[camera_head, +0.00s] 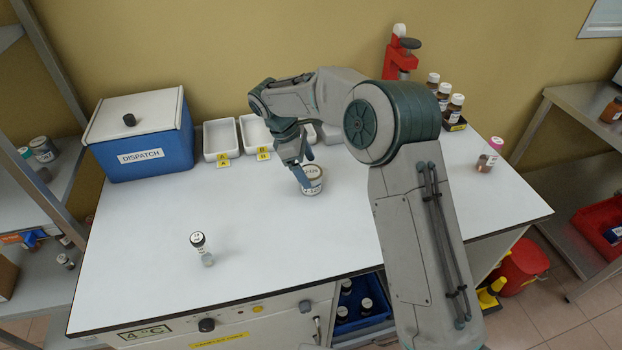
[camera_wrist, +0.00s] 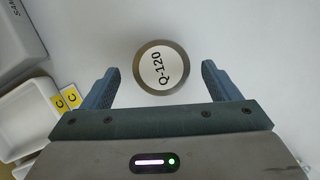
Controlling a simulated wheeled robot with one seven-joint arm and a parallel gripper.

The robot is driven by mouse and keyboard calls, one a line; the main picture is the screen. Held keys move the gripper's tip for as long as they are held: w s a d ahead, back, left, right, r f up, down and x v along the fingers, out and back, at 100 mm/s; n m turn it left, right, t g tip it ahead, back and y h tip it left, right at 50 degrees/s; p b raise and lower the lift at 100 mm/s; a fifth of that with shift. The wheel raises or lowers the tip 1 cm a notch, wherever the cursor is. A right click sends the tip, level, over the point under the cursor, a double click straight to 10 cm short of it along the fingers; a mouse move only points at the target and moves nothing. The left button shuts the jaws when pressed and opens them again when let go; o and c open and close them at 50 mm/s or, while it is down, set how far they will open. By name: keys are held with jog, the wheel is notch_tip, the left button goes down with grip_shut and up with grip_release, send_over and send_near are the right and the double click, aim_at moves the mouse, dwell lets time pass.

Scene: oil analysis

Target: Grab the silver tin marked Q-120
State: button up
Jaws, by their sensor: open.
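The silver tin marked Q-120 (camera_head: 312,182) stands upright on the white bench top, near its middle. In the wrist view its round lid (camera_wrist: 161,68) shows the label "Q-120" inside a metal rim. My gripper (camera_head: 305,180) is over the tin with its fingers pointing down. In the wrist view the open fingers (camera_wrist: 160,80) stand on either side of the tin, with a gap left and right of it. The tin sits a little beyond the line between the fingertips. Whether the fingers reach below the lid is hard to tell.
A blue DISPATCH box (camera_head: 146,145) stands at the back left, beside white trays (camera_head: 222,140). Brown bottles (camera_head: 451,105), a red device (camera_head: 398,60) and a pink-capped jar (camera_head: 489,156) are to the right. The bench around the tin is clear.

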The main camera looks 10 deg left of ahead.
aim_at(309, 171)
jog(key=shift+x, duration=1.75)
jog(key=c, duration=1.1)
jog(key=shift+c, duration=0.2)
